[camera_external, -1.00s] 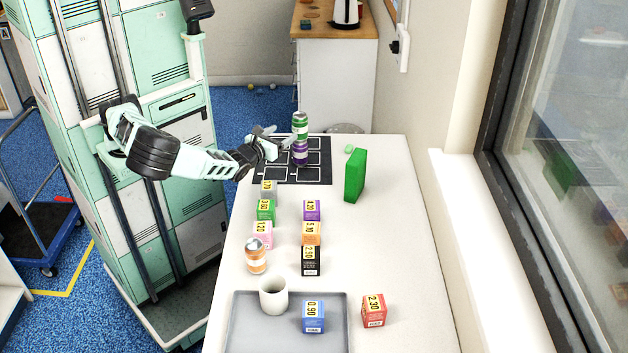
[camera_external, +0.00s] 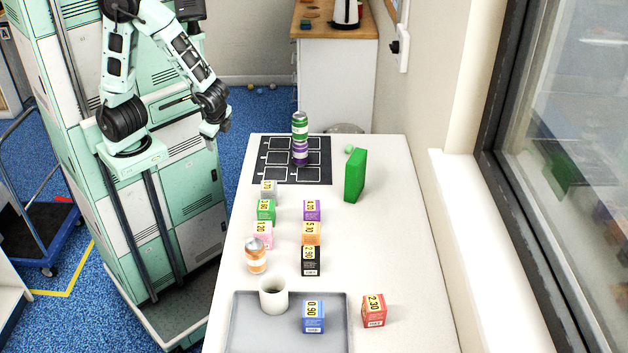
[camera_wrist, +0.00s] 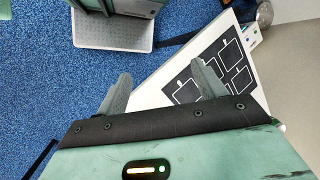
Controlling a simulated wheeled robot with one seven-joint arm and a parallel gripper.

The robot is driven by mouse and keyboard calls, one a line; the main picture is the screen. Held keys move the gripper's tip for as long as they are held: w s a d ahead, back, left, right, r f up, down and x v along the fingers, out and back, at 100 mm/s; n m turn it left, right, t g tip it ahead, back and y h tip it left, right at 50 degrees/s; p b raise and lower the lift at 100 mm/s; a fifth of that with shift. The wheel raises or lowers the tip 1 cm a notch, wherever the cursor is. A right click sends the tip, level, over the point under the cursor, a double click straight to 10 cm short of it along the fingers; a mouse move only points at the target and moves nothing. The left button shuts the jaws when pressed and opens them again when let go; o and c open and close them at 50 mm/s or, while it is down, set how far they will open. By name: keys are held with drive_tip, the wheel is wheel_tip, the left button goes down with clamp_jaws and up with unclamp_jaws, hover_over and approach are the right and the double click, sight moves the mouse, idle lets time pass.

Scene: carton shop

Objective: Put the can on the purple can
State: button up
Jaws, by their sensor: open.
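A green can (camera_external: 300,124) stands upright on top of the purple can (camera_external: 300,153), forming a two-can stack on the black grid mat (camera_external: 276,172) at the far end of the table. An orange can (camera_external: 256,256) stands apart near the table's left edge. My gripper (camera_external: 212,132) is raised off the table's far left side, away from the stack and empty. In the wrist view my gripper (camera_wrist: 163,90) shows two spread fingers, with part of the grid mat (camera_wrist: 183,88) beyond them. Neither stacked can is clearly visible in the wrist view.
Several small numbered boxes, such as the black box (camera_external: 311,262), stand in the table's middle. A tall green block (camera_external: 355,175) stands right of the mat. A grey tray (camera_external: 250,320) holds a cup (camera_external: 273,294) and a blue box (camera_external: 313,316).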

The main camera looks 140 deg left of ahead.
drive_tip(key=w+d+r+n+t+h, duration=0.2)
drive_tip(key=d+r+n+t, duration=0.1)
drive_tip(key=d+r+t, duration=0.1)
drive_tip(key=shift+w+d+r+t, duration=0.3)
drive_tip(key=shift+d+r, duration=0.1)
drive_tip(key=shift+d, duration=0.3)
idle(0.7)
